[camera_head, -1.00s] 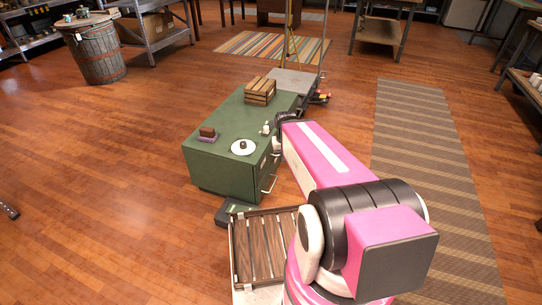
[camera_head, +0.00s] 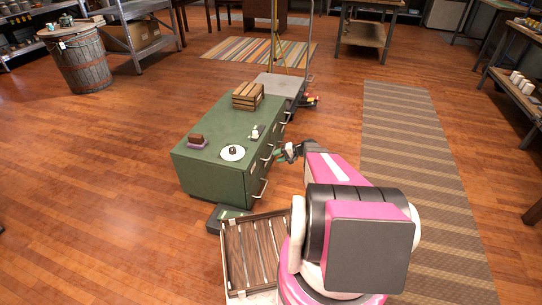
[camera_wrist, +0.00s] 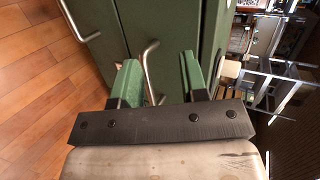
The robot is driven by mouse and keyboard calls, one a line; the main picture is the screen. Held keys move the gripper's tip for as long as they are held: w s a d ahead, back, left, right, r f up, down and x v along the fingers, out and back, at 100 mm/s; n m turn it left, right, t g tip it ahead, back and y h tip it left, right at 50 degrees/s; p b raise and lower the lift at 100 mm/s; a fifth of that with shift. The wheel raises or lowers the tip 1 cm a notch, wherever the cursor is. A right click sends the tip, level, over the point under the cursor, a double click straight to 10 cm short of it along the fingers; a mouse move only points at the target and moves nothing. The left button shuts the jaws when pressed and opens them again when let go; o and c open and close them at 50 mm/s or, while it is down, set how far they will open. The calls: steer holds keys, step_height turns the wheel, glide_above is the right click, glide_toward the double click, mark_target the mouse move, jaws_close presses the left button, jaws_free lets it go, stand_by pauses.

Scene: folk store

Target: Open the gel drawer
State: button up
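A green cabinet (camera_head: 217,180) stands mid-floor with metal bar handles on its right-hand face; no label marks which drawer is the gel drawer. The drawer fronts look closed. My gripper (camera_head: 283,152) is just right of this face, at the upper handles. In the wrist view my gripper (camera_wrist: 160,80) has two green fingers spread apart with nothing held. A bent bar handle (camera_wrist: 147,62) lies ahead between them, closer to the left finger. Contact cannot be told. A second handle (camera_wrist: 73,20) is at upper left.
On the cabinet top are a wooden crate (camera_head: 247,96), a white plate (camera_head: 232,153), a brown block (camera_head: 196,138) and a small white item (camera_head: 254,133). A slatted wooden tray (camera_head: 230,250) is in front. Open floor and a striped runner (camera_head: 405,180) lie to the right.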

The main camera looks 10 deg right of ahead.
mark_target(271, 154)
steer(key=w+d+f+m+t+y, duration=0.2)
steer(key=w+d+f+t, duration=0.25)
steer(key=d, duration=0.25)
steer(key=shift+g, duration=0.25)
steer(key=x, duration=0.7)
steer(key=f+x, duration=0.1)
steer(key=x, duration=0.3)
steer(key=shift+w+d, duration=0.3)
steer(key=shift+w, duration=0.1)
jaws_close()
